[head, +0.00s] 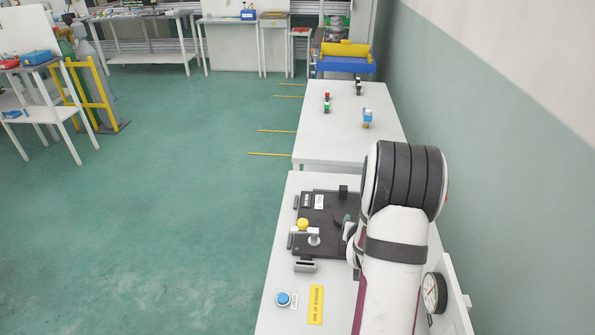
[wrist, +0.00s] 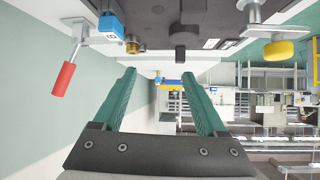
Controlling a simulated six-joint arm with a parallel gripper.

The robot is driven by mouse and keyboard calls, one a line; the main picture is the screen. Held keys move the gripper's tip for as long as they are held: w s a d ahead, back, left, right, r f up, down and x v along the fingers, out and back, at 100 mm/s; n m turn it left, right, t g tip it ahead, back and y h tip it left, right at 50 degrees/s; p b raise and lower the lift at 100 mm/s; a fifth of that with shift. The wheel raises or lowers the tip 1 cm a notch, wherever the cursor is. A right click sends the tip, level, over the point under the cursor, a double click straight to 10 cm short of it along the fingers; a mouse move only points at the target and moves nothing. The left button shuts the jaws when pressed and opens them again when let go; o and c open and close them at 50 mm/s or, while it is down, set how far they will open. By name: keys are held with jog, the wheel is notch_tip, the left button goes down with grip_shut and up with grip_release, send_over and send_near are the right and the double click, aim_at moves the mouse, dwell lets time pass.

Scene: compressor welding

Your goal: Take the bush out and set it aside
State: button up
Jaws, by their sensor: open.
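My gripper (wrist: 160,76) shows in the wrist view with its two green fingers spread apart and nothing between them. A black fixture plate (wrist: 215,26) crosses the top of the wrist view, beyond the fingertips. A small brass-coloured piece (wrist: 132,46), which may be the bush, shows at the plate's edge beside a blue block (wrist: 110,22). The fingers are apart from it. In the head view the black plate (head: 325,242) lies on the near table, partly covered by my arm; I cannot make out the bush there.
A red-handled clamp (wrist: 62,80) and a yellow knob (wrist: 278,50) flank the fixture. A gauge (head: 434,293), a blue button (head: 284,299) and a yellow label (head: 316,305) are on the near table (head: 278,270). The farther table (head: 345,140) has much free room.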

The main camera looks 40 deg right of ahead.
jog(key=s+d, duration=0.1)
jog(key=d+f+h, duration=0.1)
jog(key=d, duration=0.1)
jog(key=s+d+f+h, duration=0.1)
jog(key=d, duration=0.1)
jog(key=shift+s+d+f, duration=0.15)
jog(key=shift+s+d, duration=0.05)
jog(key=shift+s, duration=0.15)
jog(key=x, duration=1.4)
jog(key=shift+w+d+f, duration=0.2)
jog(key=shift+w+f, duration=0.05)
grip_shut()
jog(key=c, duration=0.6)
grip_release()
grip_shut()
